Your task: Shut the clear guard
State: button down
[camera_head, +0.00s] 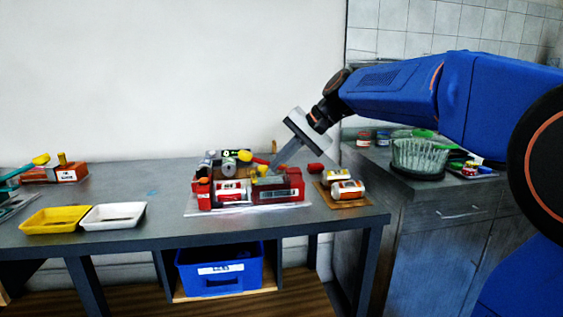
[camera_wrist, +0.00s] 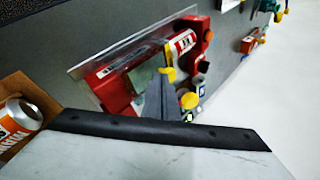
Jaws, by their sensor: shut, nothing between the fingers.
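A red machine (camera_head: 270,188) stands on the grey table, with a can (camera_head: 232,190) in its left part. The wrist view also shows this red machine (camera_wrist: 112,88) and the can (camera_wrist: 181,44). A pale greenish see-through pane (camera_wrist: 145,76) shows on the machine and may be the clear guard; I cannot tell its angle. My gripper (camera_head: 275,165) is shut and empty, reaching down over the machine from the upper right. In the wrist view my gripper (camera_wrist: 157,82) is close to a yellow knob (camera_wrist: 168,74); I cannot tell whether they touch.
A brown tray with cans (camera_head: 347,189) sits right of the machine. Yellow (camera_head: 55,220) and white (camera_head: 112,216) trays lie at the left. A blue bin (camera_head: 218,270) is on the shelf below. The table's middle left is mostly clear.

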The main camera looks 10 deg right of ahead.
jog(key=a, duration=1.2)
jog(key=shift+w, duration=0.2)
jog(key=shift+d, duration=0.1)
